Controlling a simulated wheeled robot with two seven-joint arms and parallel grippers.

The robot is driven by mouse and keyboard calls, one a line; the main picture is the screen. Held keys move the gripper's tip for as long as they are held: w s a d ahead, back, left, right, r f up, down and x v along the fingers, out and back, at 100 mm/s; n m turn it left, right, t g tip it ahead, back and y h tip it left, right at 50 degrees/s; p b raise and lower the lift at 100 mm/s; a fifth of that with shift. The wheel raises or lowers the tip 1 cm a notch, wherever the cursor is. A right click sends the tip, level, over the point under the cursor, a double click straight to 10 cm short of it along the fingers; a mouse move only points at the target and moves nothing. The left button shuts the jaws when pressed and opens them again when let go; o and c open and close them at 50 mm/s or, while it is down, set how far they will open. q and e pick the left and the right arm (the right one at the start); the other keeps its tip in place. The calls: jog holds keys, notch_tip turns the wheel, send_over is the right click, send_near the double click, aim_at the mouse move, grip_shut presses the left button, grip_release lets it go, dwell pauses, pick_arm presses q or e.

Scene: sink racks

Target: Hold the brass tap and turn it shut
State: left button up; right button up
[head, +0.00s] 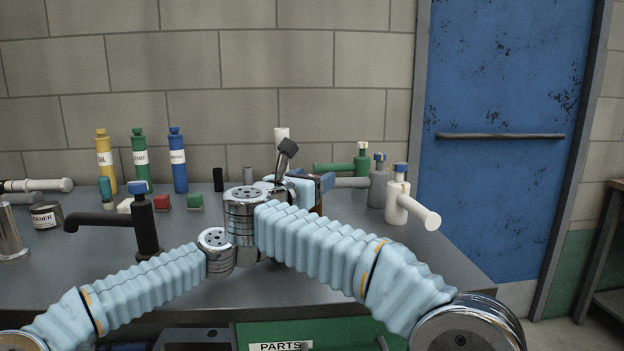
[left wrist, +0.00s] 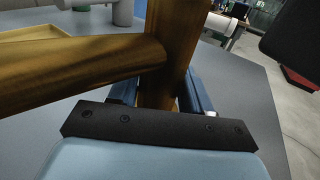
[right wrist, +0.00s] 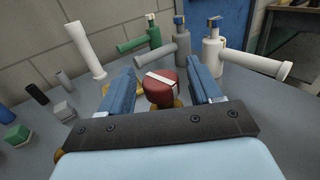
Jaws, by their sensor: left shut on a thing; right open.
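The brass tap (left wrist: 165,55) fills much of the left wrist view, with its thick spout (left wrist: 80,75) running left from the upright body. My left gripper (left wrist: 160,95) is shut on that body, one blue jaw on each side. In the right wrist view a red cap with a white stripe (right wrist: 160,88) sits between the jaws of my right gripper (right wrist: 166,82), with a little brass showing beside it. The right gripper is open, with gaps on both sides of the cap. In the head view my arms hide most of the brass tap and the left gripper.
Green (head: 361,160), grey (head: 377,185) and white (head: 397,200) taps stand close on the right. A black tap (head: 146,225) stands at left. Bottles, including a blue one (head: 178,162), and small blocks line the back. The bench front right is clear.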

jog(key=v, duration=1.1)
jog(key=shift+s+a, duration=0.15)
jog(key=shift+s, duration=0.15)
